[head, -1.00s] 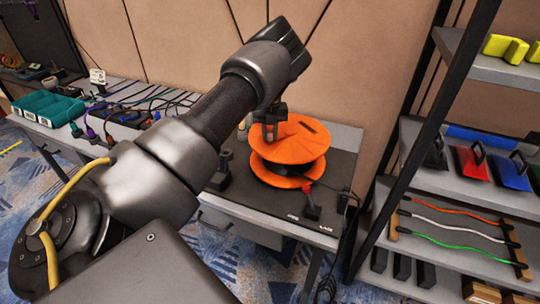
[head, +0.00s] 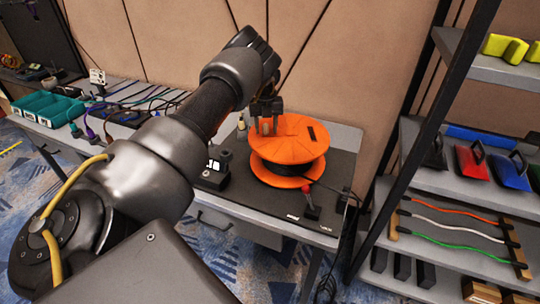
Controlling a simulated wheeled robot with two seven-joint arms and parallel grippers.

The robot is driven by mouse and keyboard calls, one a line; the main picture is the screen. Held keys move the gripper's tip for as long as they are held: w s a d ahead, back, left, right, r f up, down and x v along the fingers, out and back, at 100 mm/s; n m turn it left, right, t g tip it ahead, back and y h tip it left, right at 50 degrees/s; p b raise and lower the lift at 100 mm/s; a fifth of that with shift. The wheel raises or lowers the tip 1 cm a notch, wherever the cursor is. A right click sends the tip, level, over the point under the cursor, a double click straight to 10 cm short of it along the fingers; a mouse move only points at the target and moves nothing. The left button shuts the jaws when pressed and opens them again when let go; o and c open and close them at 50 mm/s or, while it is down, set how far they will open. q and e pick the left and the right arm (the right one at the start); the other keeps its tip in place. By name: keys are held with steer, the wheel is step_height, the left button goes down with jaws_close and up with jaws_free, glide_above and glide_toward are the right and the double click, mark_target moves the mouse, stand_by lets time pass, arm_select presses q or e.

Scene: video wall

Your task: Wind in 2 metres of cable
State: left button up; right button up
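An orange cable reel (head: 287,150) lies flat on a dark mat (head: 330,175) on the bench, with dark cable between its two flanges. A dark slot (head: 311,133) shows in the top flange. My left gripper (head: 266,128) points down at the far left part of that flange, its two fingers apart with nothing seen between them. I cannot tell whether the tips touch the flange. A black device with a small light display (head: 215,168) stands left of the reel. A lever with a red knob (head: 308,197) stands in front of it. My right gripper is out of view.
A rack (head: 455,190) with cables and coloured cases stands close on the right. The left bench holds a teal bin (head: 48,108) and several cables (head: 135,105). Dark cable (head: 345,225) hangs at the bench's right edge. The mat's front is mostly clear.

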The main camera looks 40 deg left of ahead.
arm_select(q)
steer(key=shift+r, duration=0.15)
step_height(320, 180, up, 7)
steer(key=p, duration=0.6)
stand_by(0.3)
